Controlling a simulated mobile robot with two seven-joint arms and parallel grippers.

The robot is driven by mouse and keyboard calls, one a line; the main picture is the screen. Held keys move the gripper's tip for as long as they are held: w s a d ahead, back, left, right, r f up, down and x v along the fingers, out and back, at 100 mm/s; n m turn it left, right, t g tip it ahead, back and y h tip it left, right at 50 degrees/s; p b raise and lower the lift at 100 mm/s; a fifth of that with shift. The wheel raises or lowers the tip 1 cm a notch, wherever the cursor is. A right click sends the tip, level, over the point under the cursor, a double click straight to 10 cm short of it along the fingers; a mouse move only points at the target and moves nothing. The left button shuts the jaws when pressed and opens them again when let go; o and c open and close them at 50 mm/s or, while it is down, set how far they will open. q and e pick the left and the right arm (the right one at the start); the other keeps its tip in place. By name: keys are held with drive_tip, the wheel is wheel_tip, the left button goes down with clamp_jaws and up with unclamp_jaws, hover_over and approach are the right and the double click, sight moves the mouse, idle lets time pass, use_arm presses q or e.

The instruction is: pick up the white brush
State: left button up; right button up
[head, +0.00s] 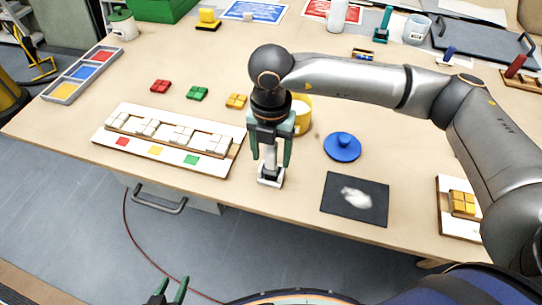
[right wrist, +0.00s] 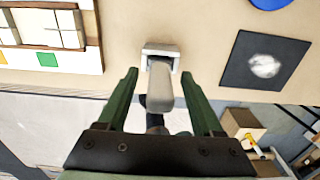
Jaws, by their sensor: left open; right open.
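The white brush (head: 270,178) stands upright on the table near its front edge, with a wide white base and a pale handle. My right gripper (head: 271,160) points down over it, open, with one green finger on either side of the handle. In the right wrist view the brush (right wrist: 160,88) shows between the two open fingers (right wrist: 158,80), with a gap on both sides. The top of the handle is hidden in the head view by the gripper. My left gripper (head: 174,287) is open and empty at the bottom of the head view, off the table's front.
A mosaic panel (head: 108,140) with white tiles lies left of the brush. A dark mat (head: 335,208) with a white smear and a blue lid (head: 342,147) lie right. A yellow mug (head: 303,112) stands behind the gripper. Red, green and yellow tiles lie further back.

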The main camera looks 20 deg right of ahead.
drive_tip(key=shift+f, duration=0.8)
drive_tip(key=shift+c, duration=0.4)
clamp_jaws()
